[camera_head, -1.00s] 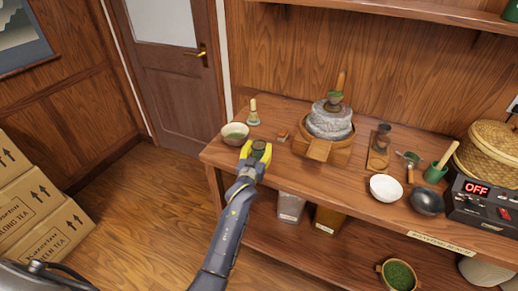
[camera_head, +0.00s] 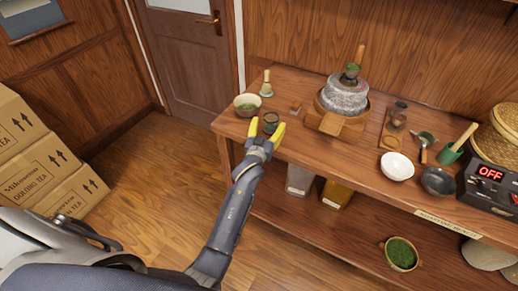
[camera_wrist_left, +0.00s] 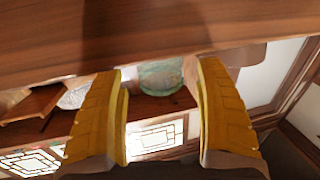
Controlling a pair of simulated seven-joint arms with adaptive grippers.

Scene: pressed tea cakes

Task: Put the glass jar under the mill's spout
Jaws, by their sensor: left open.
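The small glass jar (camera_head: 270,122), dark green in the head view, stands near the front left edge of the wooden counter. It shows as pale green glass in the left wrist view (camera_wrist_left: 162,76), ahead of and between my fingers. My left gripper (camera_head: 266,129) is open, its yellow fingertips just at the near side of the jar; whether they touch it I cannot tell. The left wrist view shows both fingers spread wide (camera_wrist_left: 160,100). The stone mill (camera_head: 345,94) stands to the right in a wooden base with a spout (camera_head: 334,123) at its front. My right gripper is out of view.
A bowl (camera_head: 247,103) and whisk (camera_head: 266,84) stand behind left of the jar. A small reddish block (camera_head: 295,106) lies between jar and mill. A white bowl (camera_head: 397,166) and dark bowl (camera_head: 437,181) sit at right. Counter between jar and mill is mostly clear.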

